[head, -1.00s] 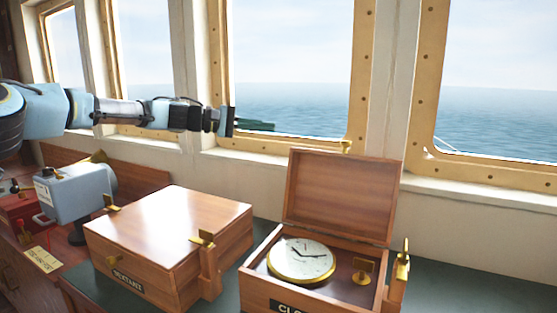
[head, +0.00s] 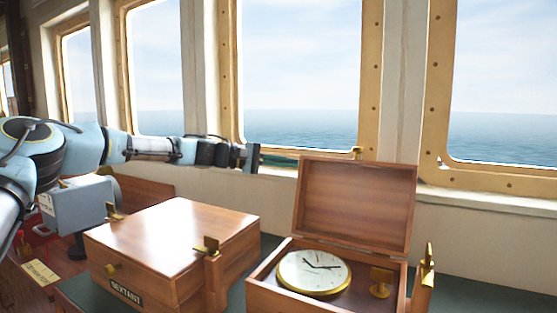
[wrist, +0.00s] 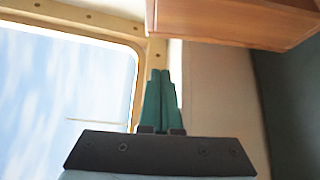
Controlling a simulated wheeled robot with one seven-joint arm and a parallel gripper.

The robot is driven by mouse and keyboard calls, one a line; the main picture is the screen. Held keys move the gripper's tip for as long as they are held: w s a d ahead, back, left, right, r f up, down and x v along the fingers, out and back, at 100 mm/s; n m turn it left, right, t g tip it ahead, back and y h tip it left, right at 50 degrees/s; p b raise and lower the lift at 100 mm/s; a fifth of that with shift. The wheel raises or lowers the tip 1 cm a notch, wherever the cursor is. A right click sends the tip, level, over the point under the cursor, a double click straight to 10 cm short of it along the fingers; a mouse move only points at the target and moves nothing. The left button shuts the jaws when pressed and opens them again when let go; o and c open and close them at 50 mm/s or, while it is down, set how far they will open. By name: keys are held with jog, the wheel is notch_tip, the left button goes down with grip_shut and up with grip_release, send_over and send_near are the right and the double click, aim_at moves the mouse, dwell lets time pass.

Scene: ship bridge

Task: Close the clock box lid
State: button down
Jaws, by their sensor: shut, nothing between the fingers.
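The clock box (head: 272,297) is a wooden case at the lower right of the head view. Its lid (head: 352,205) stands open and upright at the back. A round white clock (head: 313,273) with a brass rim lies inside. My gripper (head: 283,161) reaches in from the left at the height of the lid's top edge. Its tips are close to the lid's left edge, perhaps behind it; I cannot tell whether they touch. In the wrist view the green fingers (wrist: 161,100) are together and empty. A wooden panel (wrist: 235,20), likely the lid, shows above them.
A closed sextant box (head: 175,245) stands left of the clock box. Brass latches (head: 207,247) stick up beside the boxes. Windows and their sill (head: 470,195) run behind. A grey-blue device (head: 80,207) stands at the left, below my arm.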

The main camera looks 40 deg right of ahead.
aim_at(300, 164)
jog(key=shift+s+d+r+p, duration=0.1)
jog(key=shift+s+d+p, duration=0.05)
jog(key=shift+s+p, duration=0.8)
jog(key=shift+s+d+p, duration=0.15)
jog(key=shift+s+p, duration=0.5)
jog(key=shift+s, duration=0.5)
jog(key=shift+b, duration=0.5)
